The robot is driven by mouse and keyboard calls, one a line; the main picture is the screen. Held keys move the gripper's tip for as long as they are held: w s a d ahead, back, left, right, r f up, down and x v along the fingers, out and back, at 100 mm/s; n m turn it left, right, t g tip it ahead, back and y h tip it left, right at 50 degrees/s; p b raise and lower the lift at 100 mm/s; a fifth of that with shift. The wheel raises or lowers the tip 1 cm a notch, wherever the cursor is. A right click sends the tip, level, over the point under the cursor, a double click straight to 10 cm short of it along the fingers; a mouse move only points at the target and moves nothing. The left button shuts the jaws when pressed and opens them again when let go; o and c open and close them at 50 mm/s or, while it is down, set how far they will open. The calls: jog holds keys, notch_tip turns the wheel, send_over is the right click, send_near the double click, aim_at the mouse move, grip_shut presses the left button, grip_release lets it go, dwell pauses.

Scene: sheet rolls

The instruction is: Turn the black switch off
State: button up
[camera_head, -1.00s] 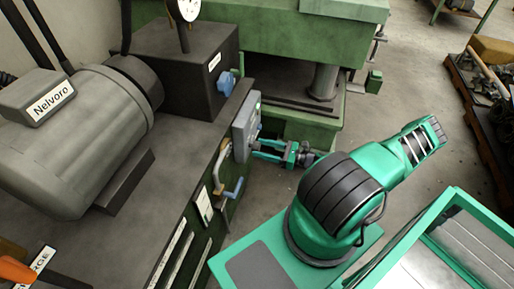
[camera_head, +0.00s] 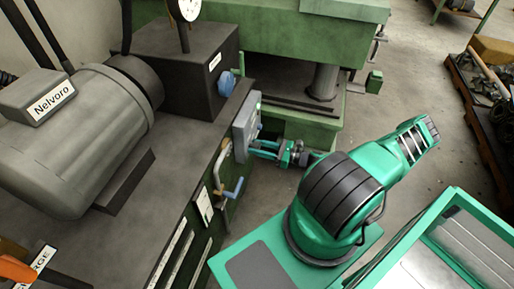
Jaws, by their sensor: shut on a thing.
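A grey switch box (camera_head: 244,126) is mounted on the side of the dark machine bench, in the middle of the head view. My gripper (camera_head: 258,147) reaches it from the right, with its green fingertips at the box's face. The fingers are close together and shut on the black switch, which is too small and too covered by the fingers to show clearly. I cannot tell the switch's exact position.
A blue-handled lever (camera_head: 234,188) and a brass pipe sit just below the box. A blue knob (camera_head: 227,83) is on the dark block above it. A large grey motor (camera_head: 80,130) stands at the left, a green press (camera_head: 290,45) behind.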

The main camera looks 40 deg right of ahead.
jog(key=shift+d+n, duration=0.1)
jog(key=shift+n, duration=0.3)
jog(key=n, duration=0.3)
jog(key=shift+w+n, duration=0.1)
jog(key=shift+n, duration=0.3)
jog(key=n, duration=0.4)
jog(key=shift+n, duration=0.3)
jog(key=n, duration=0.4)
jog(key=shift+n, duration=2.2)
jog(key=o, duration=1.1)
jog(key=shift+c, duration=0.2)
